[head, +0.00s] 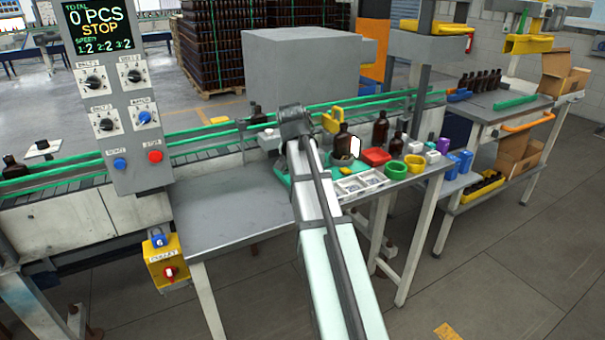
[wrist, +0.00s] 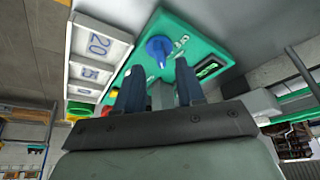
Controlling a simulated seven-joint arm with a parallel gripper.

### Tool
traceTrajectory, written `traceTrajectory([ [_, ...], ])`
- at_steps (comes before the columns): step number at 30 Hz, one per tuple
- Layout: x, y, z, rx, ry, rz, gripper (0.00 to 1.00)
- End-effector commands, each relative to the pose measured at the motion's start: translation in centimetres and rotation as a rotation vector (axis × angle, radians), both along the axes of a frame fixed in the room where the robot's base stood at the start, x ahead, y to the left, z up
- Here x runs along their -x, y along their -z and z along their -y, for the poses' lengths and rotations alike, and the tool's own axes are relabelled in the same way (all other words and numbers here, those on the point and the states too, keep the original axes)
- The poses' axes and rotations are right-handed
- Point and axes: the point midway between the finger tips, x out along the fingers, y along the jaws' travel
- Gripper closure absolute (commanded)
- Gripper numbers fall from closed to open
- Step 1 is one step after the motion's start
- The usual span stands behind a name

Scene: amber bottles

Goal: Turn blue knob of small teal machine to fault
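The small teal machine (wrist: 205,50) fills the top middle of the wrist view. Its blue knob (wrist: 157,47) has a pale pointer mark aimed towards my gripper. White labels beside the knob are too blurred to read, and a small dark display with green figures (wrist: 208,69) sits to its right. My gripper (wrist: 160,66) is open, its two dark fingers apart on either side of the knob's line; contact cannot be told. In the head view the teal machine (head: 281,172) is mostly hidden behind my arm, and the fingers are hidden.
A white tray with numbered compartments (wrist: 97,45) lies close to the left finger. A control panel (head: 118,95) stands left; the table (head: 225,210) is clear at left.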

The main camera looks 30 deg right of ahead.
Motion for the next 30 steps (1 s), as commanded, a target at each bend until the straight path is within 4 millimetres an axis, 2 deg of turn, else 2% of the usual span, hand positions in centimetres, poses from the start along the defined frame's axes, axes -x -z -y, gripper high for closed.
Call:
traceTrajectory([
  [6, 0.9, -3.4, -1.0, 0.0, -0.001, 0.003, 0.62],
  [15, 2.1, -7.4, -2.2, 0.0, 0.0, 0.001, 0.62],
  [21, 2.5, -9.0, -2.7, 0.0, 0.0, 0.001, 0.62],
  [30, 2.7, -9.5, -2.8, 0.0, 0.0, 0.0, 0.62],
])
